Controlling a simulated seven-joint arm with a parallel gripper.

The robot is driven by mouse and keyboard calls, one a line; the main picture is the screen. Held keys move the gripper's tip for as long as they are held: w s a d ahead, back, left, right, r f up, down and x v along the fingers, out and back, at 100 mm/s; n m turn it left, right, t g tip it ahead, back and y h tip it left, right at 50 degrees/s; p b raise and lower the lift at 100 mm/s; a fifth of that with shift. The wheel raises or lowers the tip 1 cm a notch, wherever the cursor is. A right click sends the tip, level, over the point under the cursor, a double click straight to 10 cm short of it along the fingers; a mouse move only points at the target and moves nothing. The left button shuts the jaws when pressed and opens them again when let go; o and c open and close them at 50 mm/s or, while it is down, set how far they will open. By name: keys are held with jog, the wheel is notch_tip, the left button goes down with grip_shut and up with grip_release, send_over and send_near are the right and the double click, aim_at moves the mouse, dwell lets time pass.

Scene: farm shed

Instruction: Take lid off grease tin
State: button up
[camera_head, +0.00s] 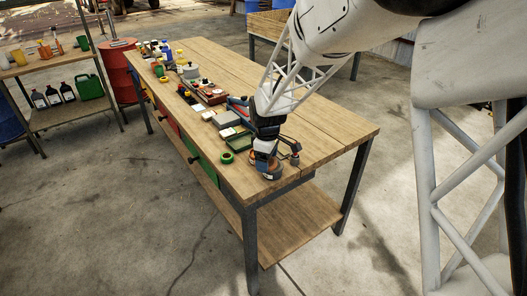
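My gripper (266,154) points down at the near end of the wooden workbench (325,130).
A green tape roll (227,157) lies left of my gripper, with a green tray (239,141) behind it. Several bottles and small parts crowd the bench's far left side. The bench's right side is clear. A red drum (120,74) stands beyond the bench.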

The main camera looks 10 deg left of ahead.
aim_at(272, 167)
jog(key=shift+s+d+r, duration=0.1)
jog(key=shift+s+d, duration=0.2)
jog(key=shift+s, duration=0.45)
jog(key=shift+s+d+r, duration=0.1)
jog(key=shift+s+d, duration=0.25)
jog(key=shift+s, duration=0.35)
jog(key=shift+s+d+r, duration=0.1)
jog(key=shift+s+d, duration=0.2)
jog(key=shift+s, duration=0.45)
jog(key=shift+d+f, duration=0.1)
jog(key=w+d+f+m, duration=0.4)
jog(key=w+d+m, duration=0.2)
jog(key=d, duration=0.2)
jog(key=w+d+f+m, duration=0.4)
jog(key=w+d+m, duration=0.15)
jog(key=d, duration=0.25)
jog(key=w+d+f+m, duration=0.1)
jog(key=w+d+f, duration=0.1)
jog(key=f, duration=0.8)
jog(key=w+d+f+m, duration=0.1)
jog(key=d+f, duration=0.4)
jog(key=f, duration=0.5)
jog(key=w+d+f+m, duration=0.2)
jog(key=d+f, duration=0.2)
jog(key=f, duration=0.6)
jog(key=shift+w+f, duration=0.2)
jog(key=shift+w, duration=0.15)
jog(key=shift+d, duration=0.1)
